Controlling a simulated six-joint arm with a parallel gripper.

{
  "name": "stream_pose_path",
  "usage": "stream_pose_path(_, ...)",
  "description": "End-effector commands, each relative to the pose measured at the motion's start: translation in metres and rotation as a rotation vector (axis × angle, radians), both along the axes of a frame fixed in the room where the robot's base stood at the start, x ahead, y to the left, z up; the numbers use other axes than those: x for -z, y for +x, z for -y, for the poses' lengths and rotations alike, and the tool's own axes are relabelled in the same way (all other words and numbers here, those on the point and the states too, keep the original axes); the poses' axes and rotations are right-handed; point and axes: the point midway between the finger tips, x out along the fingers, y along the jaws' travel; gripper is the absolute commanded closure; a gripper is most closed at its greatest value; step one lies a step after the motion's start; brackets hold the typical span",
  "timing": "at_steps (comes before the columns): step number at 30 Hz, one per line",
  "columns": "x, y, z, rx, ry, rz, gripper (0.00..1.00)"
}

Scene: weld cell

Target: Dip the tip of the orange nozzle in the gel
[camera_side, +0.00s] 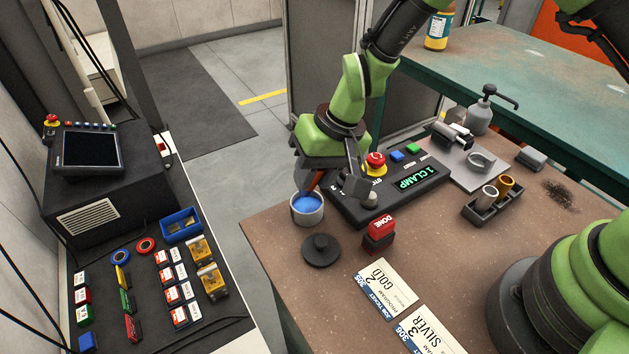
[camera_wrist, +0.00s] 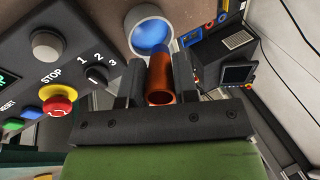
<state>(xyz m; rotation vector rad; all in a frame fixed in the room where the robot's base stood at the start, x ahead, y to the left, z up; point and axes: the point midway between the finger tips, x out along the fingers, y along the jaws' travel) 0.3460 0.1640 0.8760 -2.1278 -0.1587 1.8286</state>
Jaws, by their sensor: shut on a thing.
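My gripper (camera_wrist: 158,78) is shut on the orange nozzle (camera_wrist: 160,85), which sits between the two dark fingers. In the side view the nozzle (camera_side: 313,180) shows as a small orange piece under my gripper, tilted, its lower end over the gel pot. The grey-white pot (camera_side: 308,218) stands open near the table's back left edge, with blue gel (camera_side: 306,203) inside. The pot also shows beyond the fingers in the wrist view (camera_wrist: 134,21), with its gel (camera_wrist: 152,34). I cannot tell whether the tip touches the gel.
A control box (camera_side: 400,185) with a red stop button stands right beside the pot. A black round lid (camera_side: 321,250) and a red DONE block (camera_side: 379,233) lie in front. A rack (camera_side: 492,209) with silver and gold tubes stands at right. Program cards lie at the front.

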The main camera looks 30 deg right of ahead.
Motion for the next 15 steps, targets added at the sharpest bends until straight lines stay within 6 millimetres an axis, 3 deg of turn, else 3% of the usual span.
stream_pose_path(15, -0.039, 0.000, 0.000, 0.002, 0.000, 0.000, 0.96)
